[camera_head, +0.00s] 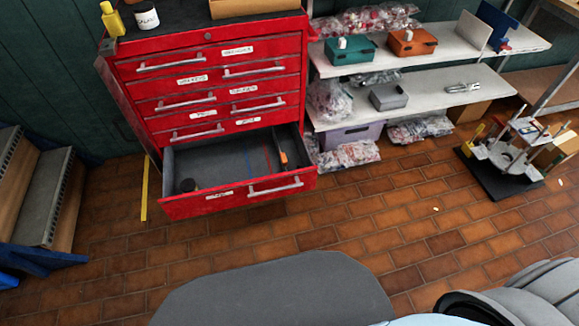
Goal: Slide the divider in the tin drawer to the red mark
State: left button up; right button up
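The red tool cabinet (128,110) stands at the upper left with its lowest drawer (225,203) pulled open. On the grey drawer floor are a thin red mark (267,158) and, to its left, a thin blue mark (248,162). A dark upright piece (290,146), which looks like the divider, stands near the drawer's right end, right of the red mark. A small orange and black item (284,159) is beside it; I cannot tell whether they are joined. A black round item (188,185) sits at the drawer's front left. Neither of my grippers is in view.
White shelves (440,97) with boxes and bagged goods stand right of the cabinet. Grey steps (45,198) are at the left. A yellow strip (145,190) lies by the cabinet. A black-based apparatus (500,178) stands at the right. The tiled floor before the drawer is clear.

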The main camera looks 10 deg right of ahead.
aim_at(281, 156)
jog(key=z, duration=0.1)
jog(key=i, duration=1.05)
jog(key=u, duration=0.75)
